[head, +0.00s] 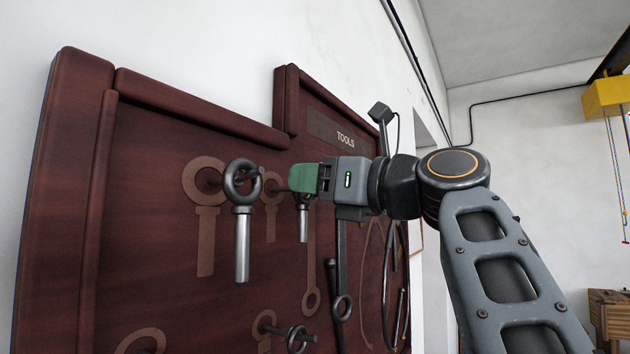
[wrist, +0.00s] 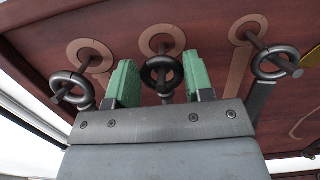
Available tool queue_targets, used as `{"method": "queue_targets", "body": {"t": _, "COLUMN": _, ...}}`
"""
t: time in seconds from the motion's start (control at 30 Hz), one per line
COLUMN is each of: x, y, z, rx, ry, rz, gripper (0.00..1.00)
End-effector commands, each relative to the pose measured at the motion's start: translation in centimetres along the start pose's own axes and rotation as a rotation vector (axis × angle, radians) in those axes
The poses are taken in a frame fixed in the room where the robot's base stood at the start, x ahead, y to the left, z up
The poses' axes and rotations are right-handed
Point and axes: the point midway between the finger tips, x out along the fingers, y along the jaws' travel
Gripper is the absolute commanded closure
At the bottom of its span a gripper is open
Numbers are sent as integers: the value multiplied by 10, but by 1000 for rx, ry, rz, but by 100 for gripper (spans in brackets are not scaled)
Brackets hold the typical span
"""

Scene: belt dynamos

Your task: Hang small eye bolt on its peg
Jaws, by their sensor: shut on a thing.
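The small eye bolt (head: 303,222) hangs upright below the green fingertips of my gripper (head: 304,178) in the head view; the fingers hide most of its ring. In the wrist view its dark ring (wrist: 162,73) sits between the two fingers of my gripper (wrist: 160,85), which are shut on it. A small eye-bolt outline on the board (head: 270,218) is just left of the gripper, and its peg (head: 281,188) points towards the fingertips. In the wrist view this peg (wrist: 163,48) reaches close to the ring. I cannot tell whether the ring is around it.
A larger eye bolt (head: 242,240) hangs on a peg left of my gripper, close by. Another ringed tool (head: 298,338) hangs lower. Dark tools (head: 341,255) hang right, under the gripper. The dark red tool board (head: 150,240) fills the left. The space in front of it is free.

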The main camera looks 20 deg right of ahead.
Motion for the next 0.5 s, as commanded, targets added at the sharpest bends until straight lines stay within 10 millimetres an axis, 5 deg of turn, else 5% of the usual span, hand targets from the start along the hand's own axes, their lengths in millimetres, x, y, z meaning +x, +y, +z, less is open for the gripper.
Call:
{"method": "queue_targets", "body": {"t": 0.07, "x": 0, "y": 0, "z": 0, "rx": 0, "ry": 0, "rz": 0, "gripper": 82}}
{"method": "queue_targets", "body": {"t": 0.1, "x": 0, "y": 0, "z": 0, "rx": 0, "ry": -1, "rz": 0, "gripper": 50}}
{"method": "queue_targets", "body": {"t": 0.4, "x": 0, "y": 0, "z": 0, "rx": 0, "ry": 0, "rz": 0, "gripper": 23}}
{"method": "queue_targets", "body": {"t": 0.5, "x": 0, "y": 0, "z": 0, "rx": 0, "ry": 0, "rz": 0, "gripper": 23}}
